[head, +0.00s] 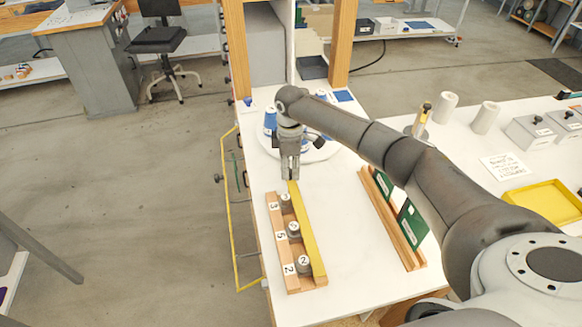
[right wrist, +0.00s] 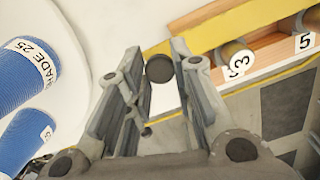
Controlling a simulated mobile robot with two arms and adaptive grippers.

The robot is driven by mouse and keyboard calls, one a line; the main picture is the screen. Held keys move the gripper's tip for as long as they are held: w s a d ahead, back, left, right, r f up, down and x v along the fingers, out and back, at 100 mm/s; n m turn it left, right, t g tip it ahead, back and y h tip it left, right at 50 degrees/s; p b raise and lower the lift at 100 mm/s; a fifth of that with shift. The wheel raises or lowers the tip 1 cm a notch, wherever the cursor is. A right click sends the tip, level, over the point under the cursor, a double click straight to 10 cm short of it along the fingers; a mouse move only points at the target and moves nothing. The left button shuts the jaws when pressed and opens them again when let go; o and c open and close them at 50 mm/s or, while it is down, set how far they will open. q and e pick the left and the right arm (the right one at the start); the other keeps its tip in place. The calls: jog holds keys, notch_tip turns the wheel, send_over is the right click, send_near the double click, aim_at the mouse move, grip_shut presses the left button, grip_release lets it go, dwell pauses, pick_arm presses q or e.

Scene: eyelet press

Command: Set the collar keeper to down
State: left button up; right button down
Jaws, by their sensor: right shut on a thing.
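The collar keeper looks to be the long yellow bar (head: 308,235) along the right side of a wooden rack (head: 281,255). Three grey cylinders stand in the rack beside labels 3, 5 and 2. My right gripper (head: 290,178) is at the bar's far end, pointing down. In the right wrist view its fingers are shut on a dark round knob (right wrist: 160,69) at the end of the yellow bar (right wrist: 212,30). I cannot tell how far the bar is tilted. The fingers partly hide the bar's end. My left gripper is not in view.
Blue cones, one marked SHADE 25 (right wrist: 28,68), stand on a round white plate just beyond the gripper. A wooden holder with green boards (head: 411,222) stands to the right. White tabletop between rack and holder is clear. A yellow tray (head: 545,203) lies far right.

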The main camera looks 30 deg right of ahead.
jog(key=shift+a+f+h+p, duration=0.1)
jog(key=shift+a+h+p, duration=0.2)
jog(key=shift+h, duration=0.3)
jog(key=shift+d, duration=0.1)
jog(key=c, duration=1.2)
grip_release()
jog(key=shift+w, duration=0.1)
notch_tip(320, 180, up, 12)
jog(key=a, duration=0.1)
jog(key=shift+w+a, duration=0.15)
jog(key=shift+w, duration=0.15)
jog(key=shift+f, duration=0.1)
